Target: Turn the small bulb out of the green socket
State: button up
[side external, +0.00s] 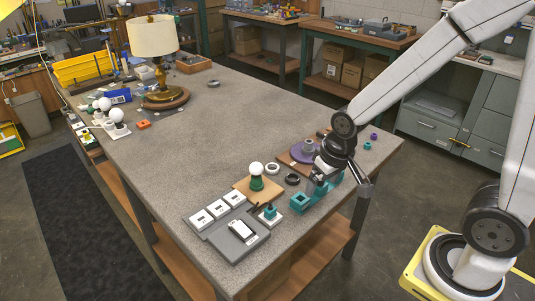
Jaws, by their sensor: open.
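A small white bulb (257,169) stands upright in the green socket (257,184). The socket stands on a light wooden board (240,188) near the front of the table. My gripper (318,180) is open, to the right of the bulb and apart from it. It is low over the table, beside or above a teal part (300,202); the fingertips are small and dark, so I cannot tell whether they touch it.
A grey tray with white squares (218,207) and a teal piece on a white pad (270,214) lie in front. Dark and white rings (272,168) lie between bulb and gripper. A purple disc (303,153) is behind. A lamp (154,60) stands far left. The middle table is clear.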

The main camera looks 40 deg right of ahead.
jog(key=w+f+m+g, duration=0.1)
jog(key=w+m, duration=0.7)
jog(key=w, duration=0.6)
jog(key=m+g, duration=0.1)
jog(key=m, duration=0.7)
send_over(256, 173)
jog(key=w+d, duration=0.1)
jog(key=f, duration=0.4)
jog(key=shift+w+d+f, duration=0.2)
jog(key=shift+f, duration=0.1)
jog(key=shift+f, duration=0.15)
jog(key=shift+f, duration=3.7)
